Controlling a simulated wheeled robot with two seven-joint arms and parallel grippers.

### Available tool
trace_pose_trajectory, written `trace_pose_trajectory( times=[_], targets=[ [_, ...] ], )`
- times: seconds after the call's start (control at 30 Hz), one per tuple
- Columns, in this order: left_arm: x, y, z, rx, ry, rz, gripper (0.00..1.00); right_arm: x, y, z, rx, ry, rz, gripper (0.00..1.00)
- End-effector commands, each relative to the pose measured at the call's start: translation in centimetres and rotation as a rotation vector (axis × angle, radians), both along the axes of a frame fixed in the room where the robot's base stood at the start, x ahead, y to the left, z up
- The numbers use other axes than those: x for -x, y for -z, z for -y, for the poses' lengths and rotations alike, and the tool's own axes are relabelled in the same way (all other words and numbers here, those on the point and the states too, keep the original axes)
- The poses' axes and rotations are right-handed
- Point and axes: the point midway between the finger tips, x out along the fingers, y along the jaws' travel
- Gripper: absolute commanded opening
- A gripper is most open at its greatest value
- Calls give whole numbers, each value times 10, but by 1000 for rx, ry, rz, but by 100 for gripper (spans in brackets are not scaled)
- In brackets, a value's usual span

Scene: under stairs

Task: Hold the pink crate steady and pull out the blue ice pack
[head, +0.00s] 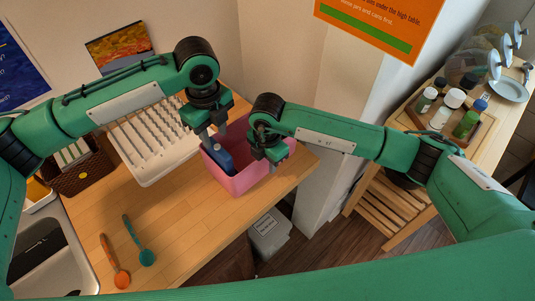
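The pink crate (245,181) stands on the wooden counter near its right edge. The blue ice pack (223,160) is upright inside the crate, toward its left side. My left gripper (211,142) points down over the left part of the crate, with its grey fingers at the top of the ice pack; whether they grip it is unclear. My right gripper (270,158) is at the crate's right rim and covers part of it. Its fingertips are largely hidden, so its grip on the rim cannot be made out.
A white ribbed drying rack (150,140) stands left of the crate. An orange spoon (116,265) and a teal spoon (139,243) lie on the front counter beside a sink (75,262). A wooden shelf with jars (452,98) stands at the right. Bare counter lies before the crate.

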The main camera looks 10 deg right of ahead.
Motion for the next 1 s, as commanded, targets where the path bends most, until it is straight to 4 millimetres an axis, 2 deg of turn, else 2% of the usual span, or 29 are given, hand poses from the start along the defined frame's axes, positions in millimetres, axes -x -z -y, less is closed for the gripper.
trace_pose_trajectory(
  times=[0.27,0.4,0.43,0.73,0.77,0.8,0.83,1.0],
  targets=[
    [0,0,0,0,0,0,36,0,1,0,0,0,0,29],
    [0,0,0,0,0,0,36,0,1,0,0,0,0,2],
    [0,0,0,0,0,0,36,0,1,0,0,0,0,0],
    [0,0,0,0,0,0,36,0,1,0,0,0,0,0],
    [0,0,0,0,0,0,38,0,1,0,0,0,0,0],
    [0,-1,0,0,1,0,46,0,1,0,0,0,0,0],
    [-1,-3,0,0,5,1,50,0,1,0,0,0,0,0],
    [-5,-33,0,0,76,4,50,0,1,0,0,0,0,0]
  ],
)
